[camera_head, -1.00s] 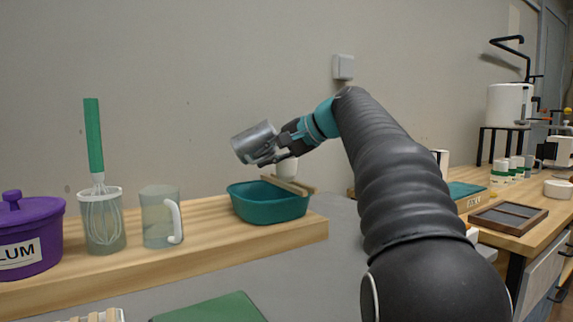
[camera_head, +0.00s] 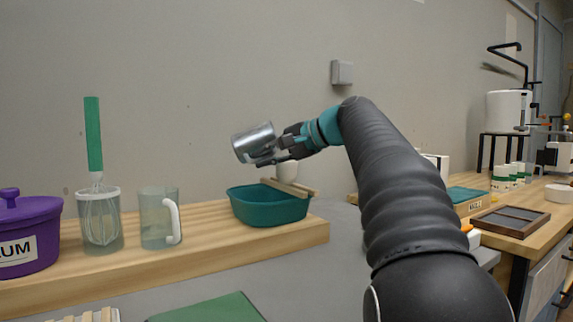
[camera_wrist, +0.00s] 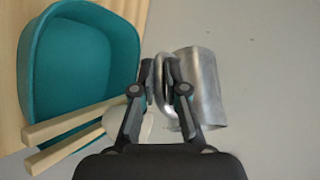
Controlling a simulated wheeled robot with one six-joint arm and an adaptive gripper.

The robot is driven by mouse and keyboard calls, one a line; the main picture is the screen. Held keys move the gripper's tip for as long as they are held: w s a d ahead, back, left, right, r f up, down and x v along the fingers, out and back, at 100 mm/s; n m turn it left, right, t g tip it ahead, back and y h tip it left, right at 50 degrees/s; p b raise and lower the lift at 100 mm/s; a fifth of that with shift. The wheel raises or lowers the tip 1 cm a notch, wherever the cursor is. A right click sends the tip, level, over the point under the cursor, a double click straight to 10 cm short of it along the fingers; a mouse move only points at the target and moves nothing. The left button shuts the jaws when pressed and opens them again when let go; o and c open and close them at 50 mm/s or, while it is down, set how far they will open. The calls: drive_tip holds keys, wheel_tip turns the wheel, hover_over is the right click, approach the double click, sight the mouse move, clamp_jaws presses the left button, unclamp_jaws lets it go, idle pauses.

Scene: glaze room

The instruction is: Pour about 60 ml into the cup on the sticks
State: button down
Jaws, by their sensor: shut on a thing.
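My gripper (camera_head: 278,150) is shut on the handle of a metal jug (camera_head: 250,141) and holds it in the air, tilted. In the wrist view the gripper (camera_wrist: 160,82) grips the handle, with the jug (camera_wrist: 208,88) at its right. The white cup (camera_head: 287,171) stands on two wooden sticks (camera_head: 300,189) laid across a teal basin (camera_head: 268,212). The jug is above and to the left of the cup in the head view. In the wrist view the cup (camera_wrist: 143,128) is partly hidden behind a finger. No liquid stream shows, and the jug's contents are hidden.
A clear jug (camera_head: 157,218), a whisk (camera_head: 95,150) in a clear beaker and a purple lidded pot (camera_head: 28,240) stand left on the wooden shelf (camera_head: 200,252). A green board (camera_head: 208,307) lies in front. A second bench with several items is at right.

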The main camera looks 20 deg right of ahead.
drive_tip(key=shift+r+y+b, duration=0.1)
drive_tip(key=shift+y+b, duration=0.2)
drive_tip(key=shift+b, duration=0.35)
drive_tip(key=shift+f+t+y+b, duration=0.45)
drive_tip(key=shift+t+y+b, duration=0.35)
drive_tip(key=shift+b, duration=0.65)
idle(1.6)
drive_tip(key=shift+a+r+h+p, duration=0.15)
drive_tip(key=shift+r+h+p, duration=0.25)
drive_tip(key=shift+r+p, duration=0.55)
drive_tip(key=g+h+p, duration=0.1)
drive_tip(key=p, duration=0.1)
drive_tip(key=f+n+g+h+p, duration=0.1)
drive_tip(key=p, duration=0.1)
drive_tip(key=shift+a+f, duration=0.2)
drive_tip(key=shift+f, duration=0.1)
drive_tip(key=shift+r+h+p, duration=0.15)
drive_tip(key=shift+h+p, duration=0.15)
drive_tip(key=shift+p, duration=0.65)
drive_tip(key=shift+d+g+h+p, duration=0.1)
drive_tip(key=shift+g+h+p, duration=0.45)
drive_tip(key=shift+p, duration=0.65)
